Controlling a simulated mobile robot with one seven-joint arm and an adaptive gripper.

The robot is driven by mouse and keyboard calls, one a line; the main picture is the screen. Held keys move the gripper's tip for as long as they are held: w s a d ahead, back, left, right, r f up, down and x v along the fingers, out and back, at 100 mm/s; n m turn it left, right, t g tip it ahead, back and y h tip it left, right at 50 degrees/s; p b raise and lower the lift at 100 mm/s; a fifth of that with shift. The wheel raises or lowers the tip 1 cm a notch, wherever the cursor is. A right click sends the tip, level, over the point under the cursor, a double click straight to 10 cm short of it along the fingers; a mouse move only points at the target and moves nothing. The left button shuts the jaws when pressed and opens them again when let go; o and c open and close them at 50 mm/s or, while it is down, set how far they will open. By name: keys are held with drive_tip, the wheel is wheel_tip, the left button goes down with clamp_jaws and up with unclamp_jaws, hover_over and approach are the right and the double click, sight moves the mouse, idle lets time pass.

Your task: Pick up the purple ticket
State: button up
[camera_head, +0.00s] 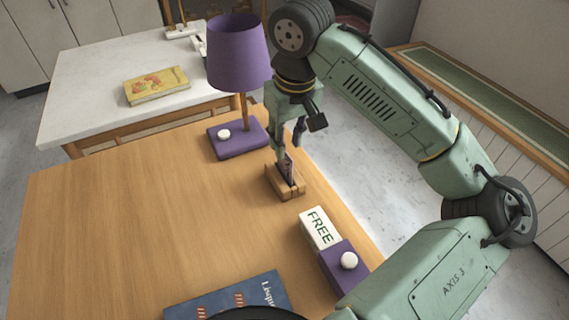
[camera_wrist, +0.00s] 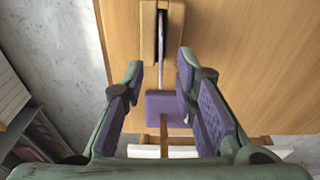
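A small wooden holder (camera_head: 286,188) stands near the right edge of the wooden table. A thin card (camera_head: 287,168), seen nearly edge-on, stands upright in its slot. It looks dark, and I cannot tell for sure that it is the purple ticket. In the wrist view the holder (camera_wrist: 148,18) is at the top, with the card's thin edge (camera_wrist: 161,55) between and beyond my fingertips. My gripper (camera_head: 289,150) is open and above the holder, pointing down. In the wrist view my gripper (camera_wrist: 161,68) shows its two fingers apart, with nothing held.
A purple lamp (camera_head: 238,52) stands behind the holder; its base (camera_wrist: 165,106) shows between my fingers. A FREE block (camera_head: 319,228) and a purple box with a white knob (camera_head: 349,261) lie in front. A blue book (camera_head: 235,295) is nearer. The table's left is clear.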

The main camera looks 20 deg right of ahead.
sight(285, 166)
drive_tip(key=f, duration=0.3)
drive_tip(key=f+p, duration=0.1)
drive_tip(key=f, duration=0.1)
drive_tip(key=shift+w+a, duration=0.15)
drive_tip(key=shift+w, duration=0.25)
drive_tip(key=shift+c, duration=0.2)
clamp_jaws()
